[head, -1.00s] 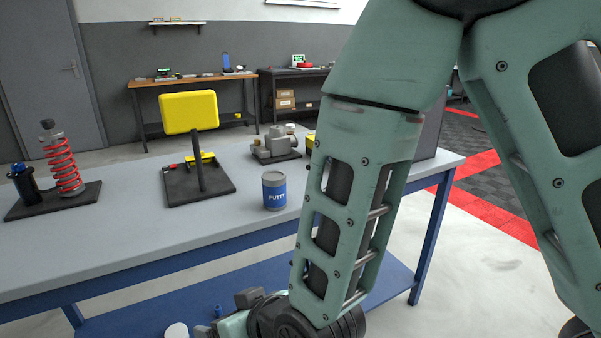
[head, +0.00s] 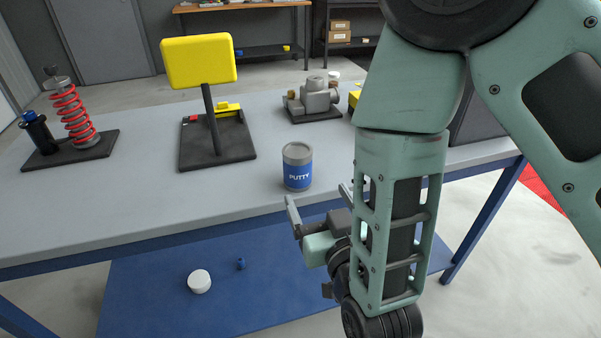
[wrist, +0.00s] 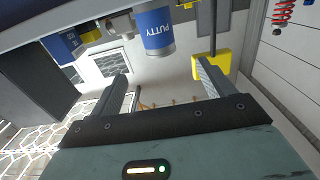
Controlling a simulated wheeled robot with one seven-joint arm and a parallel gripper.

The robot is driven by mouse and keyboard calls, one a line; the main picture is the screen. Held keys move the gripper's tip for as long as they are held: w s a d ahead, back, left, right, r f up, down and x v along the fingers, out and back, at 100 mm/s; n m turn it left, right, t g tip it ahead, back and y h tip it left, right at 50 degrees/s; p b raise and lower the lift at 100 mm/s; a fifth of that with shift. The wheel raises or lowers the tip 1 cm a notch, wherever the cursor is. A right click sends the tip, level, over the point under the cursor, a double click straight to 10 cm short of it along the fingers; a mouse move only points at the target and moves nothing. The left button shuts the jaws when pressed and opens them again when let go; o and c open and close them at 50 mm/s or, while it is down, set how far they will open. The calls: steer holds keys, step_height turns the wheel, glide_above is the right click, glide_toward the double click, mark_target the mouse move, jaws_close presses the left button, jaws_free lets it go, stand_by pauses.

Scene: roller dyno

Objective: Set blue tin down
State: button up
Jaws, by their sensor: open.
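The blue tin (head: 297,168), grey at top and bottom and marked PUTTY, stands upright on the grey table top (head: 130,205) near its front edge. It also shows in the wrist view (wrist: 155,32), beyond the fingertips and roughly between their lines. My gripper (head: 318,203) is open and empty at the table's front edge, just in front of the tin. Its two fingers also show spread apart in the wrist view (wrist: 163,88). I see no finger touching the tin.
A yellow panel on a stand (head: 200,60) is left of the tin, and a red spring strut (head: 72,115) farther left. A grey metal assembly (head: 315,98) sits behind. A white round item (head: 199,281) lies on the blue lower shelf (head: 150,300). Table left of the tin is clear.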

mark_target(301, 165)
steer(key=b+x, duration=0.3)
steer(key=x, duration=0.6)
steer(key=shift+w+a, duration=0.15)
steer(key=shift+w, duration=0.2)
steer(key=shift+f+p+x, duration=0.2)
steer(key=shift+p+x, duration=0.05)
steer(key=shift+x, duration=1.2)
steer(key=shift+f+p+x, duration=0.15)
steer(key=shift+p+x, duration=0.05)
steer(key=shift+x, duration=1.25)
steer(key=shift+c, duration=0.3)
